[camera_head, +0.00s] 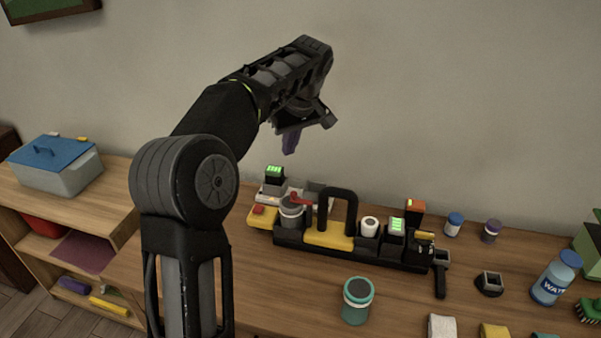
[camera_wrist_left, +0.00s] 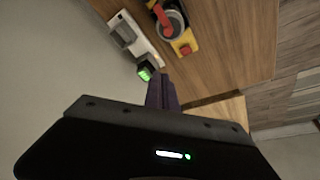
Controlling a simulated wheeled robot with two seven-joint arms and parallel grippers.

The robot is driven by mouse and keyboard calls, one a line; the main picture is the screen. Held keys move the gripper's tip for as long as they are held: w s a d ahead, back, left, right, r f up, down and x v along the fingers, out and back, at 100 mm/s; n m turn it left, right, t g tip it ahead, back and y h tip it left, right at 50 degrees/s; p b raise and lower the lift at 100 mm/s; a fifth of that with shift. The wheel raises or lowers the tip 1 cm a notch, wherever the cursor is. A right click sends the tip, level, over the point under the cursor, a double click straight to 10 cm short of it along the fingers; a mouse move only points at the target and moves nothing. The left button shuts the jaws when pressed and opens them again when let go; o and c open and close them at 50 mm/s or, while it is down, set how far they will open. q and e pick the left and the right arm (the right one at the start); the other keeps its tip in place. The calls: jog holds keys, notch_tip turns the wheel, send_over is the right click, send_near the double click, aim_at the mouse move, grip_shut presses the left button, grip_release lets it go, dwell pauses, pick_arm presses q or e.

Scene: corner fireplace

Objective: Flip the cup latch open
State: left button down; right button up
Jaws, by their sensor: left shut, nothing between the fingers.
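A grey cup (camera_head: 291,214) with a red latch (camera_head: 301,198) across its top stands at the left end of a black caddy (camera_head: 300,246) on the wooden counter. In the left wrist view the cup (camera_wrist_left: 171,27) and its red latch (camera_wrist_left: 166,17) show near the top edge. I cannot tell for sure how far the latch is turned. My left gripper (camera_head: 289,145) hangs above and behind the cup, clear of it, with its purple fingers shut and empty. The fingers also show in the left wrist view (camera_wrist_left: 161,90). My right gripper is not in view.
A yellow block with a red button (camera_head: 259,211) and a white charger with a green-lit battery (camera_head: 273,175) sit left of and behind the cup. The black caddy handle (camera_head: 352,215) rises to its right. The wall is close behind.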

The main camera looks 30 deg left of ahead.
pick_arm(q)
jog(key=shift+s, duration=0.1)
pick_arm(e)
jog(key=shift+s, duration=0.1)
pick_arm(q)
jog(key=f, duration=0.6)
jog(key=f+p, duration=0.1)
jog(key=f, duration=0.3)
jog(key=shift+a, duration=0.3)
jog(key=shift+d+f, duration=0.1)
jog(key=shift+d, duration=0.25)
jog(key=shift+d+f, duration=0.1)
jog(key=shift+f, duration=0.05)
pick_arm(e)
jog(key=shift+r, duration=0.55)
